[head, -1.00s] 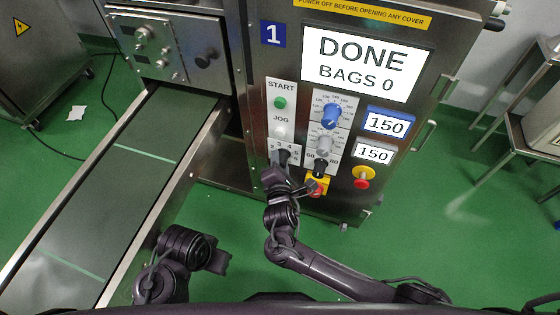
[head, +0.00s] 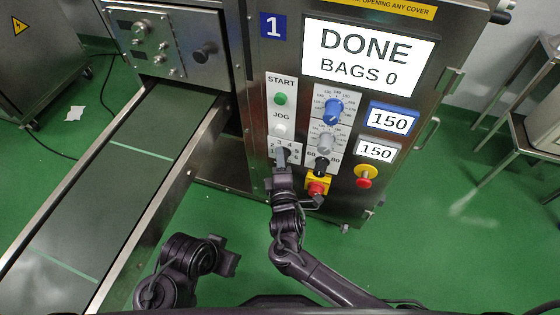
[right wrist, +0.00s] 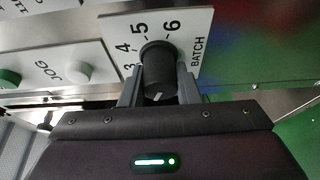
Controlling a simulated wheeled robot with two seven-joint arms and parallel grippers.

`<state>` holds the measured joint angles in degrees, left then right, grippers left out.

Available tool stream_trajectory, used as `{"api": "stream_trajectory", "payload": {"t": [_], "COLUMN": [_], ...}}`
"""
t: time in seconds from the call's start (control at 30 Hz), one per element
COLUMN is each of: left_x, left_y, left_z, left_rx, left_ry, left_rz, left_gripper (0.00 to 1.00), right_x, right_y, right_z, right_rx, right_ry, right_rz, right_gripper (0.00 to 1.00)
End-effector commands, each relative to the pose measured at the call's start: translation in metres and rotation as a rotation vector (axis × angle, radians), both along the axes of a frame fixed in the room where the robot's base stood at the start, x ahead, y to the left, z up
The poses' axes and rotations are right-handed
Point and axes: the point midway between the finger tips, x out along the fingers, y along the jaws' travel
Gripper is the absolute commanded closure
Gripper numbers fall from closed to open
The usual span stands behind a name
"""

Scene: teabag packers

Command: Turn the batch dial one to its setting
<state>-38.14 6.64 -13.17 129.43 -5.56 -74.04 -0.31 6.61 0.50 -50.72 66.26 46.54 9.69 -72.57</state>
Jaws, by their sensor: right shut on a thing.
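The batch dial (right wrist: 158,65) is a black round knob with a white mark, on a white plate marked 3, 4, 5, 6 and BATCH in the right wrist view. My right gripper (right wrist: 158,92) is shut on the knob, one finger on each side. In the head view the gripper (head: 282,165) covers most of the dial at the lower left of the machine 1 panel. Which number the dial points to cannot be read clearly. My left gripper (head: 228,263) is near the conveyor's right edge, away from the panel; its fingers are not clear.
Above the dial are the green START button (head: 280,98) and white JOG button (head: 281,131). The screen (head: 367,58) reads DONE, BAGS 0. A conveyor (head: 120,165) runs at left.

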Motion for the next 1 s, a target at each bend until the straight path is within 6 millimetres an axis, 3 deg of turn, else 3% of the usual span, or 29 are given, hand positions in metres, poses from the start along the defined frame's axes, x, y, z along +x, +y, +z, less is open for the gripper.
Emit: {"api": "stream_trajectory", "payload": {"t": [0.47, 0.5, 0.63, 1.0], "left_x": [-0.0021, -0.0018, -0.0005, 0.0011], "left_y": [-0.001, -0.0008, 0.0004, 0.002], "left_z": [-0.0029, -0.003, -0.0028, 0.0001], "left_rx": [0.001, 0.002, 0.003, 0.006], "left_ry": [0.0, 0.0, -0.001, 0.0], "left_rz": [-0.008, -0.008, -0.006, -0.001], "left_gripper": [0.64, 0.64, 0.64, 0.64], "right_x": [-0.0007, -0.0006, -0.0005, -0.0064], "right_y": [-0.0007, -0.0007, -0.0006, -0.0007], "right_z": [-0.0016, -0.0015, -0.0011, -0.0003], "right_rx": [0.012, 0.012, 0.012, 0.012], "right_ry": [-0.001, -0.001, -0.002, -0.002], "right_rz": [-0.001, -0.001, -0.001, 0.0], "right_gripper": [0.94, 0.67, 0.5, 0.49]}}
